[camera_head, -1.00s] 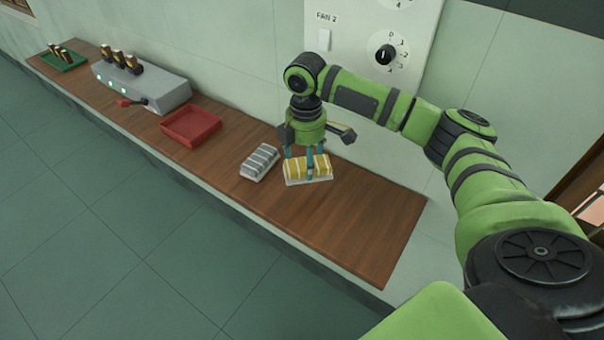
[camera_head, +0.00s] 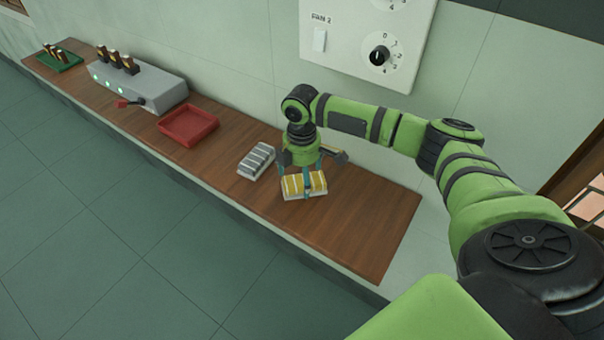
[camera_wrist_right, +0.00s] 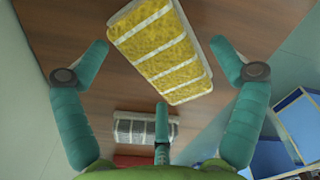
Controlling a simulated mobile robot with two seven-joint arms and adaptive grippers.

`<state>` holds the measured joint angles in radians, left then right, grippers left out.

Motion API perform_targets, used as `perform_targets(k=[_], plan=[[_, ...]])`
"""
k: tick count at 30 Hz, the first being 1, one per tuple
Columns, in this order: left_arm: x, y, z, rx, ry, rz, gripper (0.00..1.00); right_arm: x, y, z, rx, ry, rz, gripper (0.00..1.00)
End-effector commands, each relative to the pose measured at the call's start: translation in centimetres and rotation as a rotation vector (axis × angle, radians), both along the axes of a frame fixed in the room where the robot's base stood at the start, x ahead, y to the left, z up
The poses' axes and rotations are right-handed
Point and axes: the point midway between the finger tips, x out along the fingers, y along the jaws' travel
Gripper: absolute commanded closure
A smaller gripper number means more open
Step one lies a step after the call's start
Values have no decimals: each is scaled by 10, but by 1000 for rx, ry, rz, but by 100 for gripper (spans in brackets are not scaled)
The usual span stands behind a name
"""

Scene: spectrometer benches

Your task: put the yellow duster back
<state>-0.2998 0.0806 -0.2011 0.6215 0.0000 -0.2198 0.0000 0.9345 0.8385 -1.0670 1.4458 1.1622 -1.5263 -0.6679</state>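The yellow duster (camera_head: 303,184), a block with pale stripes, lies on the wooden bench top near the grey-striped duster. My right gripper (camera_head: 302,178) is over it, pointing down, with its teal fingers spread. In the right wrist view, the yellow duster (camera_wrist_right: 160,50) sits tilted between and beyond the spread fingertips (camera_wrist_right: 160,44). A gap shows between it and the right fingertip; the left fingertip is close to its corner, and I cannot tell if they touch. My left gripper is not in view.
The grey-striped duster (camera_head: 257,160) lies just left of the yellow one. Further left are a red tray (camera_head: 188,126), a grey instrument box (camera_head: 150,88) and a green holder (camera_head: 60,66). A fan switch panel (camera_head: 345,40) is on the wall behind. The bench (camera_head: 370,225) is clear at right.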

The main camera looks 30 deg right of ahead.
Motion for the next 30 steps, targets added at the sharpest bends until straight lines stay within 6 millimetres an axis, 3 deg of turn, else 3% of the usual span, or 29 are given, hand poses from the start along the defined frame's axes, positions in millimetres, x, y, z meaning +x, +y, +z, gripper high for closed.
perform_targets(k=[8, 21, 30], plan=[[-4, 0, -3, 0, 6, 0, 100, 1, 0, 8, 0, -2, 0, 5], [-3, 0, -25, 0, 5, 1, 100, 1, 1, 93, 1, -5, -1, 5], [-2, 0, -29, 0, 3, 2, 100, 1, 1, 120, 1, 0, 0, 5]])
